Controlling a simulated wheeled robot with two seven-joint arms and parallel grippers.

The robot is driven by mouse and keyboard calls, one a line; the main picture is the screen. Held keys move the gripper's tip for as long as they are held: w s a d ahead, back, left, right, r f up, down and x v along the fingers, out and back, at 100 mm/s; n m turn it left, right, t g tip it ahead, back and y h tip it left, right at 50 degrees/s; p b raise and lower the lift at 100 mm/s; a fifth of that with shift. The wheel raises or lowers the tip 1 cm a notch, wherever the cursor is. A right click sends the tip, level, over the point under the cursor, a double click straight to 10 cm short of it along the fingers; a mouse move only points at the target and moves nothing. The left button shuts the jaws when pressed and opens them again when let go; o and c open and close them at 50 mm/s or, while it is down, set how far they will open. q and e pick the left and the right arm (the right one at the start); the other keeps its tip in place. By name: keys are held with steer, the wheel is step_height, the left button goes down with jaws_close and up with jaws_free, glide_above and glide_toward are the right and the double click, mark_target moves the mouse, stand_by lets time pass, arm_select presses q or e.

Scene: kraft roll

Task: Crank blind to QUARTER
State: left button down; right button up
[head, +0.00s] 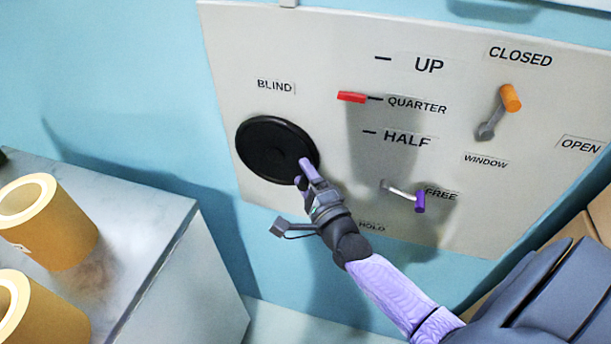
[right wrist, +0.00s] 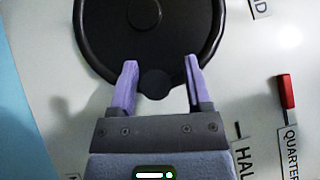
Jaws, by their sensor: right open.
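The black round blind crank (head: 268,150) is on the pale wall panel under the BLIND label. In the right wrist view the crank (right wrist: 105,45) fills the top, with its round black knob (right wrist: 155,83) at the near rim. My right gripper (head: 305,172) is at the crank's lower right edge. In the right wrist view the gripper (right wrist: 161,64) is open, with its purple fingers on either side of the knob and gaps showing. The red pointer (head: 352,97) is level with the QUARTER mark (head: 417,105); it also shows in the right wrist view (right wrist: 286,92). My left gripper is out of view.
An orange-handled WINDOW lever (head: 510,98) and a purple-handled lever (head: 420,202) by FREE are on the panel to the right. Kraft rolls (head: 50,225) stand on a grey cabinet (head: 150,225) at left. The panel between crank and pointer is bare.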

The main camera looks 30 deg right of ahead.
steer(key=s+f, duration=0.1)
steer(key=s, duration=0.9)
steer(key=shift+a+f, duration=0.2)
steer(key=shift+a, duration=0.25)
steer(key=shift+w, duration=0.1)
